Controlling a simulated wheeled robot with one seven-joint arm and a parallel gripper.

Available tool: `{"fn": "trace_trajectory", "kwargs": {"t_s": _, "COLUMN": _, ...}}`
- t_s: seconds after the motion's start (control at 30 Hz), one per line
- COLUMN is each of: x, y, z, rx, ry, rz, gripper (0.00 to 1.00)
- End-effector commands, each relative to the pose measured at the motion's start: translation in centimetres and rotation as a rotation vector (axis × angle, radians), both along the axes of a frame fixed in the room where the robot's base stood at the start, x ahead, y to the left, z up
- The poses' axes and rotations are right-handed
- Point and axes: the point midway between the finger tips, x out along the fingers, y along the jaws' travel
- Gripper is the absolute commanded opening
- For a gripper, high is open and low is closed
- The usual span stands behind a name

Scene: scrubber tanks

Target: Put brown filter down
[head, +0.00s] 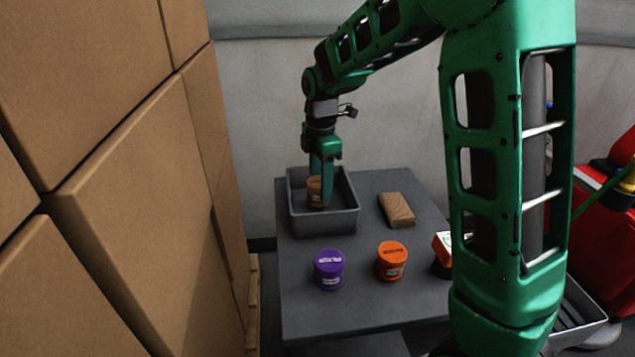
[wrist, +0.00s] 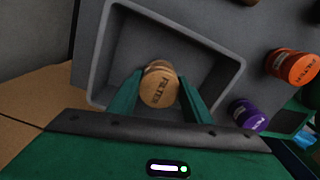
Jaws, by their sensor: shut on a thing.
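The brown filter (head: 315,192) is a small round can with a label. My gripper (head: 322,178) points down and is shut on it, inside the outline of the grey bin (head: 328,225). In the wrist view the brown filter (wrist: 159,86) sits between the two green fingers (wrist: 157,95), with the word FILTER on its top. The grey bin (wrist: 205,45) lies around it in that view. I cannot tell whether the filter touches the bin's floor.
A purple filter (head: 329,270) and an orange filter (head: 391,261) stand on the grey table (head: 300,315) in front of the bin. A wooden block (head: 397,210) lies right of the bin. Stacked cardboard boxes (head: 140,190) rise close on the left.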

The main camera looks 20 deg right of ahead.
Motion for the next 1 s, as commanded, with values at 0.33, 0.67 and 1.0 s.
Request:
{"fn": "trace_trajectory", "kwargs": {"t_s": 0.33, "x": -0.1, "y": 0.0, "z": -0.7, "rx": 0.0, "ry": 0.001, "rz": 0.0, "gripper": 0.16}}
{"fn": "trace_trajectory", "kwargs": {"t_s": 0.67, "x": 0.0, "y": 0.1, "z": -0.7, "rx": 0.0, "ry": 0.001, "rz": 0.001, "gripper": 0.63}}
{"fn": "trace_trajectory", "kwargs": {"t_s": 1.0, "x": 0.1, "y": 0.1, "z": 2.1, "rx": 0.001, "ry": -0.003, "rz": 0.002, "gripper": 0.63}}
